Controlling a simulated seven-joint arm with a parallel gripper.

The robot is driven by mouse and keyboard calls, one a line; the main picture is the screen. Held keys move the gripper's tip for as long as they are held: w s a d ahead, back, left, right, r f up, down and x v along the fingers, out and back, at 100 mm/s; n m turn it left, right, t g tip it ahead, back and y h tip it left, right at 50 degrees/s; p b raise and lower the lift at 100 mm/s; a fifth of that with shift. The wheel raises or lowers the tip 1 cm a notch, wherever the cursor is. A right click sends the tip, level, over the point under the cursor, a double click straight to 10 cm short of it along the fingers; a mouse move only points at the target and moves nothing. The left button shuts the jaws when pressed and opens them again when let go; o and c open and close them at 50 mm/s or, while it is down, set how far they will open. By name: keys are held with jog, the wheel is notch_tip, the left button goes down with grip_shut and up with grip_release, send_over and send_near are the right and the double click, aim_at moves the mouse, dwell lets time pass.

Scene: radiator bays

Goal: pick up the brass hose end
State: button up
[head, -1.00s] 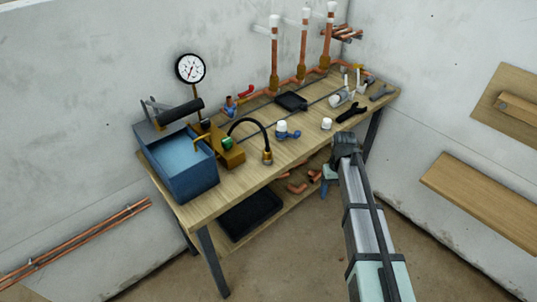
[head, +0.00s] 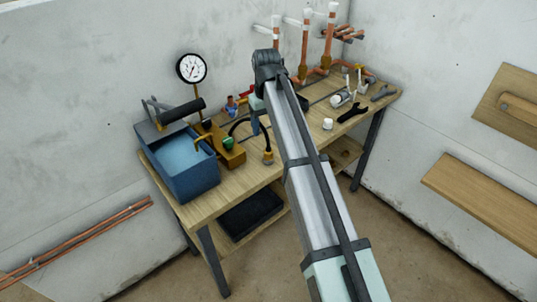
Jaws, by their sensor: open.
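The brass hose end (head: 267,158) hangs at the end of a black curved hose (head: 240,122) near the front edge of the workbench. The hose arcs up from a brass pump block (head: 228,152) with a green part, beside a blue tank (head: 180,165). My gripper (head: 255,128) is open and shows only in small part below my wrist. In the picture it is just above the hose end and overlaps the hose's arc. Its depth relative to the hose is hard to tell. The hose end is in plain view and not between the jaws.
A pressure gauge (head: 191,68) stands behind the tank. Upright copper pipes (head: 305,45) with white caps rise at the back. A white cap (head: 327,124), a black wrench (head: 352,112) and other tools lie on the bench's (head: 230,190) right half. My arm hides its middle.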

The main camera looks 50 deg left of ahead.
aim_at(269, 151)
notch_tip(269, 151, down, 6)
jog(key=shift+f, duration=0.2)
jog(key=shift+w+d+f, duration=0.1)
jog(key=shift+d+f, duration=0.05)
jog(key=shift+f, duration=1.2)
jog(key=shift+w+d+f, duration=0.1)
jog(key=shift+f, duration=1.2)
jog(key=c, duration=0.9)
jog(key=shift+r, duration=0.1)
notch_tip(269, 151, up, 15)
jog(key=shift+s, duration=0.1)
